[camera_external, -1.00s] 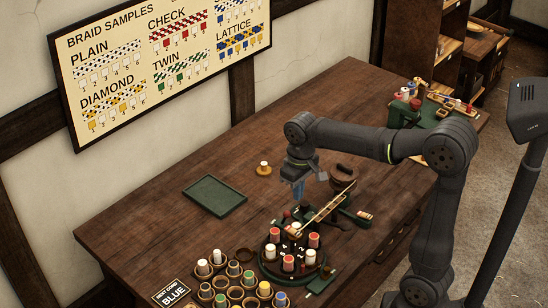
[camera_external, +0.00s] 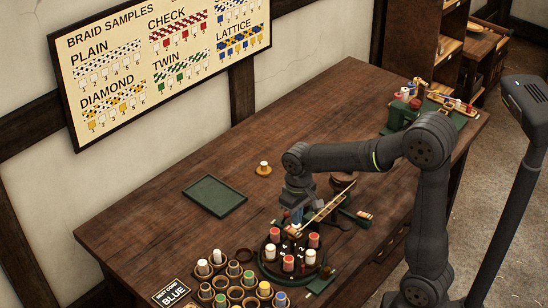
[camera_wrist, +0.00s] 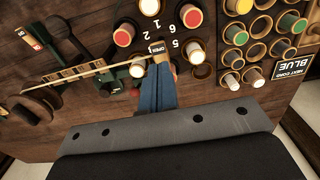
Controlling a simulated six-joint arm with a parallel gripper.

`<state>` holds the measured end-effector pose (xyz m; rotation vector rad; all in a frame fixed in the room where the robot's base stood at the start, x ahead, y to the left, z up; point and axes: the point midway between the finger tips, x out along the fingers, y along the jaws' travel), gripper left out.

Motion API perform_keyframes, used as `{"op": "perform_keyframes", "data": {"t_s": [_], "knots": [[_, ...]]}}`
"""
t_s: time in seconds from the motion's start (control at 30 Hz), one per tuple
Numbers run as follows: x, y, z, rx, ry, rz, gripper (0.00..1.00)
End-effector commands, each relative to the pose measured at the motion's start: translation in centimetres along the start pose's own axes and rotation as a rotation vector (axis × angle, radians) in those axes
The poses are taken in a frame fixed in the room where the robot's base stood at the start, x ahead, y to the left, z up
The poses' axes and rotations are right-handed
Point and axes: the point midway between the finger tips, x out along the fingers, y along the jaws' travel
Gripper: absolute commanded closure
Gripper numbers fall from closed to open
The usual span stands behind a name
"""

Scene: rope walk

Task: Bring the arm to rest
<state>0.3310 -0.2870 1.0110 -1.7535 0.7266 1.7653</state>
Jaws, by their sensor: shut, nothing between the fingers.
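My gripper (camera_external: 297,217) is low over the table, at the back edge of the round dark braiding stand (camera_external: 292,279). In the wrist view its blue fingers (camera_wrist: 158,66) are together with nothing between them. Their tips are beside a small tag reading "OPEN" (camera_wrist: 157,48) and a white-topped bobbin (camera_wrist: 138,66); I cannot tell whether they touch. Red and white bobbins stand around the stand, such as a red one (camera_external: 288,262). The arm reaches over the table from the right.
A wooden slatted strip (camera_external: 322,208) slants up close right of my gripper. Spools in round cups (camera_external: 235,268) stand front left, by a "NEXT CORD BLUE" sign (camera_external: 172,293). A green tray (camera_external: 214,196) lies empty at left. The table's back middle is clear.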

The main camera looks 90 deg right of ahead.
Motion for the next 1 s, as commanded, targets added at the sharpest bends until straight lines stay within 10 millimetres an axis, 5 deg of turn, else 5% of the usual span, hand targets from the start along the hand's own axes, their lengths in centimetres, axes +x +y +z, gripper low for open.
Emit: {"op": "perform_keyframes", "data": {"t_s": [0.37, 0.7, 1.0], "knots": [[-1.1, 0.0, -2.4, 0.000, -0.210, -0.001, 1.00], [-6.3, 0.0, -3.5, 0.000, -0.219, -0.001, 1.00], [-7.5, 0.0, -3.7, 0.000, -0.220, 0.000, 1.00]]}}
